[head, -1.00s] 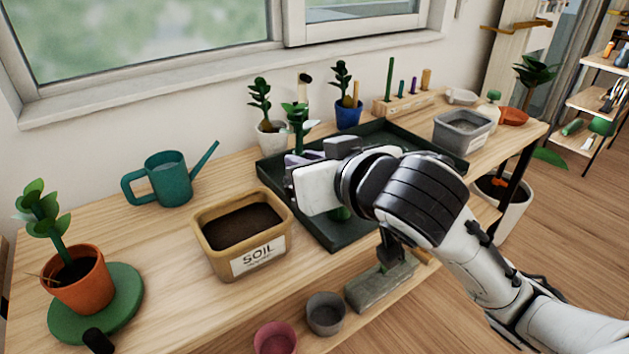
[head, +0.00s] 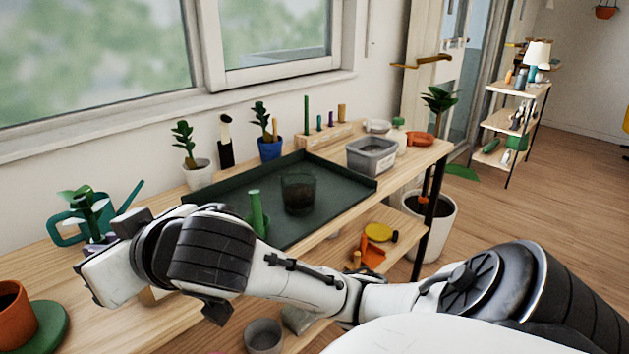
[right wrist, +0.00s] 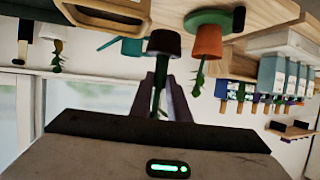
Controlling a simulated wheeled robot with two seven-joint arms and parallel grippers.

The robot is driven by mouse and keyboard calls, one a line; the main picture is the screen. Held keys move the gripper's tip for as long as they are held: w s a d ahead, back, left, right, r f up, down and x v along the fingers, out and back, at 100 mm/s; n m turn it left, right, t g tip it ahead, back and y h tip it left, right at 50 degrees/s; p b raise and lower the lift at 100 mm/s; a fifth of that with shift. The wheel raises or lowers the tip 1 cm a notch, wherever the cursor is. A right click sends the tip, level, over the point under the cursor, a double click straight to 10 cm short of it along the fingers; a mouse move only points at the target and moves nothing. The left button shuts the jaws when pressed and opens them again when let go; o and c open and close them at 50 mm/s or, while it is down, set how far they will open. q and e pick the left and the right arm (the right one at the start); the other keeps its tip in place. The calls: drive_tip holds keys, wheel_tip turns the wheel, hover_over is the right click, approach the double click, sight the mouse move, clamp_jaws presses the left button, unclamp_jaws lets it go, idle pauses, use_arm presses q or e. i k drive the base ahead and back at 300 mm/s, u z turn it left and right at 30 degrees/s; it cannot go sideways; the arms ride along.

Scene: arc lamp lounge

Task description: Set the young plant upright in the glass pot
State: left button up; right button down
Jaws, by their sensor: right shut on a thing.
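My right gripper (head: 100,243) is shut on the young plant (head: 84,205), whose green leaves rise above the fingers in the head view. In the right wrist view the plant's dark root plug (right wrist: 164,42) shows beyond the purple fingers, with a green stem between them. The plant looks roughly upright and is held clear of the bench. The glass pot (head: 298,195), dark and see-through, stands upright on the dark green tray (head: 345,186), well to the right of the gripper. My left gripper is out of view.
A green cylinder (head: 257,213) stands on the tray, left of the glass pot, partly behind my arm. Potted plants (head: 199,173) and (head: 270,148) line the wall. A teal watering can (head: 66,230) is behind the gripper. A grey tub (head: 371,155) stands at the tray's right.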

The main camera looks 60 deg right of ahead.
sight(297, 191)
drive_tip(key=k, duration=0.8)
drive_tip(key=z, duration=0.7)
drive_tip(key=i, duration=1)
